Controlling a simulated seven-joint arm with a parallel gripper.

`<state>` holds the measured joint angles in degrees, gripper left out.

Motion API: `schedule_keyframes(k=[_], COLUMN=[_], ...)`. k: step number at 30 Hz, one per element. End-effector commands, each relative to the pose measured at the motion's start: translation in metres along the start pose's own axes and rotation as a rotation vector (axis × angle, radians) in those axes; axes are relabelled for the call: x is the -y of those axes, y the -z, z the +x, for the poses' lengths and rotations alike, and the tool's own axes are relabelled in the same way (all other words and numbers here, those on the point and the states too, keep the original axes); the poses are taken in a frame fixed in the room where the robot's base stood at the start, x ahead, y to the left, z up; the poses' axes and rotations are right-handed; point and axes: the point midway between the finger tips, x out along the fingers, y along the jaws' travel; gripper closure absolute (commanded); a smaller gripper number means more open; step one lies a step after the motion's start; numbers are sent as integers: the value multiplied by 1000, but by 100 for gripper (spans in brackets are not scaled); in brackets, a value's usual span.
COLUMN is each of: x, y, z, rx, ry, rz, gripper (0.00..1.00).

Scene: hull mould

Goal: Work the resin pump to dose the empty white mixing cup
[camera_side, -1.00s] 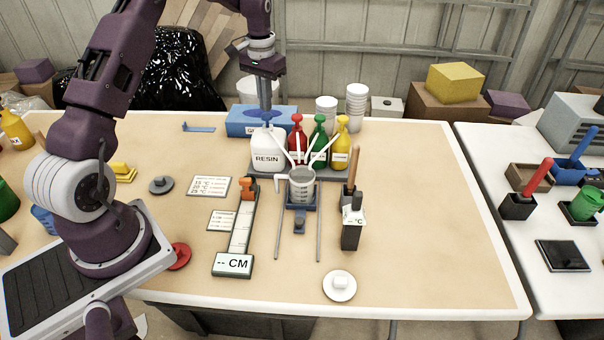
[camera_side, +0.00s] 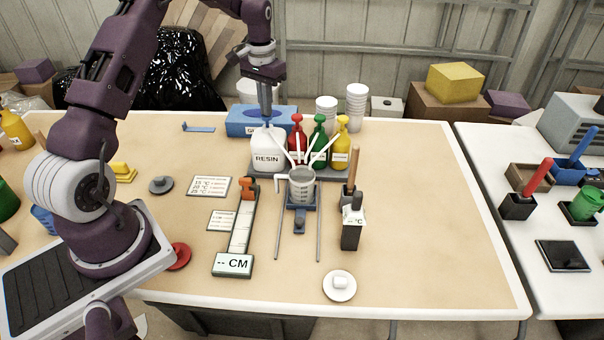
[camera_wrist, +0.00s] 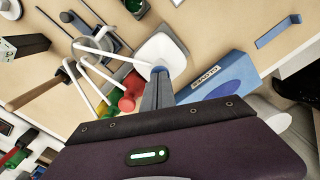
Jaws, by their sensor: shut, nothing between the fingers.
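The white RESIN bottle (camera_side: 268,152) stands at the left end of the bottle row, and its pump top is mostly hidden at my fingertips in the side view. My gripper (camera_side: 266,118) is shut and empty, pointing straight down onto the pump top. In the wrist view my fingertips (camera_wrist: 158,74) meet the blue pump head over the white bottle (camera_wrist: 163,52); exact contact is hard to tell. The mixing cup (camera_side: 302,187) stands upright on a blue holder in front of the bottles, under the white spouts. Its contents cannot be made out.
Red (camera_side: 297,143), green (camera_side: 319,143) and yellow (camera_side: 341,145) pump bottles stand close to the right. A blue glove box (camera_side: 242,121) is right behind. Cup stacks (camera_side: 356,105) stand back right.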

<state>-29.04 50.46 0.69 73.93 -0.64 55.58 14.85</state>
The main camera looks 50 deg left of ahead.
Motion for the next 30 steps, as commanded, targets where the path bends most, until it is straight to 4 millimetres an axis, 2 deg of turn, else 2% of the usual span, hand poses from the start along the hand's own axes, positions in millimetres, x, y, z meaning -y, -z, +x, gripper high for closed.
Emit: schedule_keyframes(k=[15,23,30], x=[0,0,0], y=[-1,-1,0], z=[24,22,4], rx=[3,2,0], ry=[-1,0,0], rz=[0,0,0], gripper=[100,100,100])
